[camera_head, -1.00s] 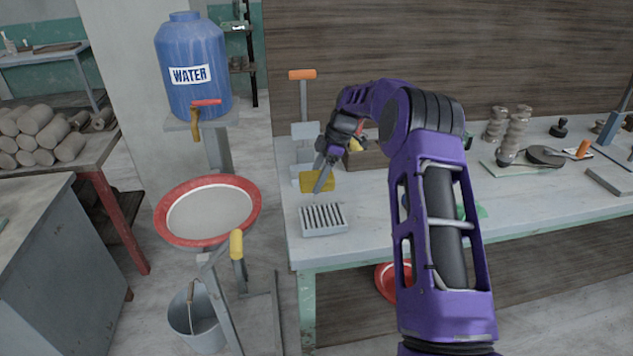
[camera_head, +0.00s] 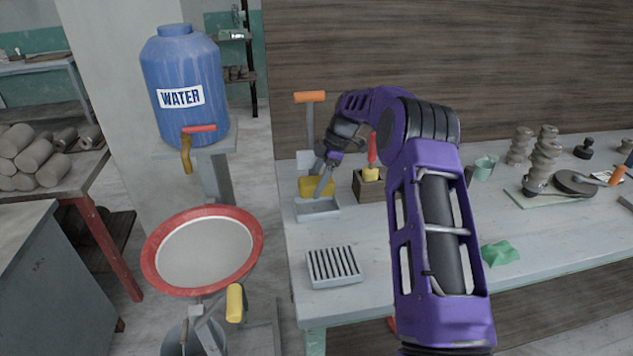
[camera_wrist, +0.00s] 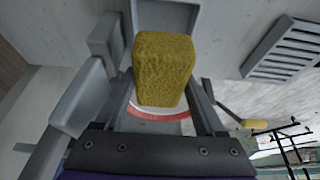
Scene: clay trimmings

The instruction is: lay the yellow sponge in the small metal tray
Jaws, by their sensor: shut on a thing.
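The yellow sponge (camera_head: 308,185) is held in my gripper (camera_head: 320,188), its jaws shut on the sides of the sponge. The small metal tray (camera_head: 318,210) is a shallow grey tray on the workbench. In the head view the sponge appears just above the tray's back edge, and one finger crosses in front of it. In the wrist view the sponge (camera_wrist: 163,70) fills the space between the fingers, and part of the tray (camera_wrist: 166,16) shows beyond it. The sponge hides the rest of the tray there. I cannot tell the exact gap between them.
A slotted grey block (camera_head: 334,268) stands in front of the tray. A wooden box (camera_head: 366,189) with a red-handled tool is to its right, and an orange-handled stand (camera_head: 310,97) behind. A red-rimmed basin (camera_head: 205,250) is left of the bench. A green cloth (camera_head: 500,253) lies right.

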